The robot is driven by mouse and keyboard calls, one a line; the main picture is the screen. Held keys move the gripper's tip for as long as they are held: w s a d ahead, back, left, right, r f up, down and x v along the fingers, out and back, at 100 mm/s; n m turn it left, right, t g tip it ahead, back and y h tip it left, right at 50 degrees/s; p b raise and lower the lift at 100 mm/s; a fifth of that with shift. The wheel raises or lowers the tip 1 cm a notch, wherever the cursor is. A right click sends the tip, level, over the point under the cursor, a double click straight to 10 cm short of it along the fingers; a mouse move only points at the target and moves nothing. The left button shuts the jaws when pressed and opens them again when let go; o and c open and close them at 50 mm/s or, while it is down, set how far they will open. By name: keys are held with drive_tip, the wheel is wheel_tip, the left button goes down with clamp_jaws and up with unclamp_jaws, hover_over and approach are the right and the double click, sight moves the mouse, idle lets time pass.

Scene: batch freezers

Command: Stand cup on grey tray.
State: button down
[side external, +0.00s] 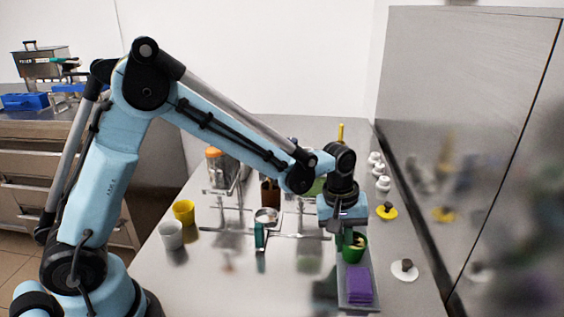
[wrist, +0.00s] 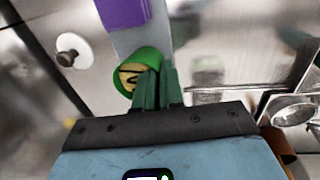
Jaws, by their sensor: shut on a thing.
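A green cup (side external: 355,251) with something yellowish inside is at my gripper (side external: 349,236). The wrist view also shows the green cup (wrist: 148,56), its open mouth turned toward the camera, and my gripper (wrist: 162,72) shut on its wall. The grey tray (side external: 373,285) is a long narrow strip under and in front of the cup. It also shows in the wrist view (wrist: 126,40). The cup is over the tray's far part, and I cannot tell whether its base touches the tray.
A purple block (side external: 358,285) lies on the tray's near part. White discs with knobs (side external: 404,270) and a yellow one (side external: 387,211) are to the right. A white cup (side external: 170,236), a yellow cup (side external: 184,212) and a wire rack (side external: 290,236) are to the left.

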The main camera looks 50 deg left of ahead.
drive_tip(key=shift+f, duration=0.1)
drive_tip(key=c, duration=1.3)
unclamp_jaws()
drive_tip(key=shift+o, duration=0.2)
wheel_tip(320, 180, up, 12)
drive_tip(key=s+a, duration=0.1)
drive_tip(key=s+a+m+t+y, duration=0.1)
drive_tip(key=s+a+m+t, duration=0.5)
drive_tip(key=s+a+m, duration=0.3)
drive_tip(key=shift+s+a+f, duration=0.2)
drive_tip(key=shift+s+f, duration=0.2)
drive_tip(key=shift+s, duration=1.95)
